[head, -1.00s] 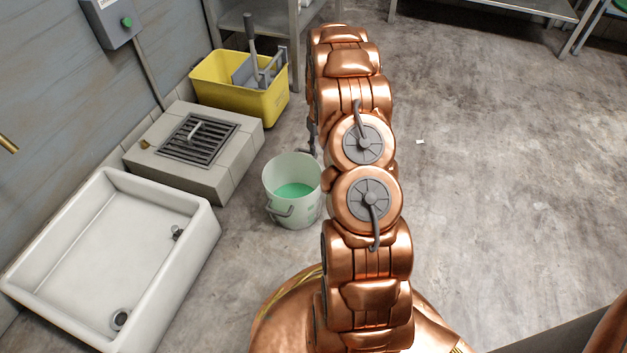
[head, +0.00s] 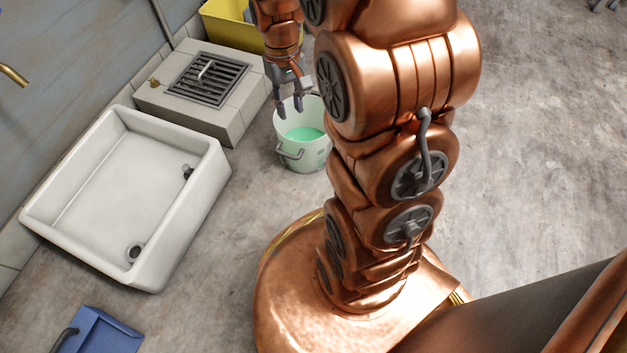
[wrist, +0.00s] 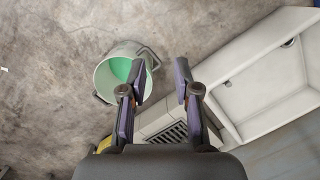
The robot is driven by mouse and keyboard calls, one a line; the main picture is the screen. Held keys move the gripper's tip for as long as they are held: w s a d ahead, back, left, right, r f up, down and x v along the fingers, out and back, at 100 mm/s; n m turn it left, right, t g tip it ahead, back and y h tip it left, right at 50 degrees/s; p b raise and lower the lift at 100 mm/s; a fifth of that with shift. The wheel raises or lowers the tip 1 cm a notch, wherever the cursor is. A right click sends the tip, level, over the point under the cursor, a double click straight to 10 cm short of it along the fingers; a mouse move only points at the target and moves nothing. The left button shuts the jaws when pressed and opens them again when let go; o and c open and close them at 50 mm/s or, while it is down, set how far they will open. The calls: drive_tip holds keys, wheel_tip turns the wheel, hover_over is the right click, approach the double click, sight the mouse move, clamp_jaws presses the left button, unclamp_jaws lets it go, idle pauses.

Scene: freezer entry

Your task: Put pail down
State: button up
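The pail (head: 312,158) is pale, nearly white, with green liquid inside. It stands upright on the floor, and its handle (head: 291,152) hangs at its front left side. My gripper (head: 290,109) is open and empty, with its fingers in front of the pail's left rim in the head view. In the wrist view, the pail (wrist: 103,77) shows left of my gripper (wrist: 160,73), partly behind the left finger. Nothing is between the two fingertips. I cannot tell how far above the rim they are.
A white sink basin (head: 206,190) is left of the pail. A tiled block with a drain grate (head: 208,78) is behind it, with a yellow mop bucket (head: 222,25) beyond. A blue dustpan (head: 97,330) lies at the lower left. The floor on the right is clear.

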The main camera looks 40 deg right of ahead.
drive_tip(key=s+a+r, duration=0.1)
drive_tip(key=s+a, duration=0.2)
drive_tip(key=s, duration=0.4)
drive_tip(key=s+a+r+n+g, duration=0.1)
drive_tip(key=s+a+r, duration=0.1)
drive_tip(key=s, duration=0.5)
drive_tip(key=s+a+r, duration=0.2)
drive_tip(key=s+a, duration=0.2)
drive_tip(key=s, duration=0.3)
drive_tip(key=shift+s+a+r+h, duration=0.2)
drive_tip(key=shift+s+r+h, duration=0.05)
drive_tip(key=shift+h, duration=0.05)
drive_tip(key=shift+r, duration=0.1)
drive_tip(key=shift+t, duration=0.5)
wheel_tip(320, 180, up, 42)
drive_tip(key=p, duration=4)
drive_tip(key=shift+d+r, duration=0.1)
